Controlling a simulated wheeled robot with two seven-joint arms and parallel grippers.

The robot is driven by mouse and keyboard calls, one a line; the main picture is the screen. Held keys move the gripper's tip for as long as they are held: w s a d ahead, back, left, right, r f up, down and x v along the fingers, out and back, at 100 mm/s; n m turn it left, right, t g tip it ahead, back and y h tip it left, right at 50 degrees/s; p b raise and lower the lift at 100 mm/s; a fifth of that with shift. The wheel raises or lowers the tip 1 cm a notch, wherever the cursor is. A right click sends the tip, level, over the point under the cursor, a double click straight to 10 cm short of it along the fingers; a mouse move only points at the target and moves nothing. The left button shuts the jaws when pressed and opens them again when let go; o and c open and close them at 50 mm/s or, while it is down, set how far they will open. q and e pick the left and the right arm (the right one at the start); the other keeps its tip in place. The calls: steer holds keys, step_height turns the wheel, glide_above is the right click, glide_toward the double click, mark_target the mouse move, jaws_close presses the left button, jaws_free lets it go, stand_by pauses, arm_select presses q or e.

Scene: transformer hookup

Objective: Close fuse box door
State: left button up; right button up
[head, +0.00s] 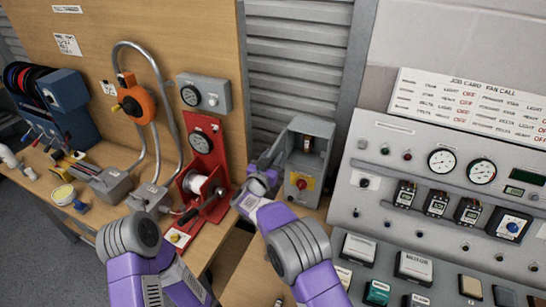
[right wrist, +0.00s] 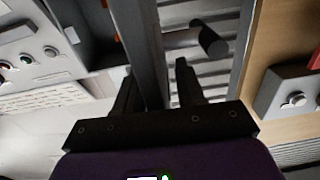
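The fuse box (head: 318,129) is a grey box with its front open, right of the wooden board in the head view. My right gripper (head: 273,158) is at that left side. In the right wrist view its two fingers (right wrist: 156,85) are apart, with a grey upright bar and a dark cylindrical handle-like part (right wrist: 208,40) beyond them. I cannot tell whether they touch. My left gripper is not visible; only its arm shows.
The grey control panel (head: 378,225) with gauges and buttons stands close on the right. Corrugated wall (head: 300,60) is behind.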

steer(key=shift+w, duration=0.15)
jaws_close()
steer(key=shift+d, duration=0.1)
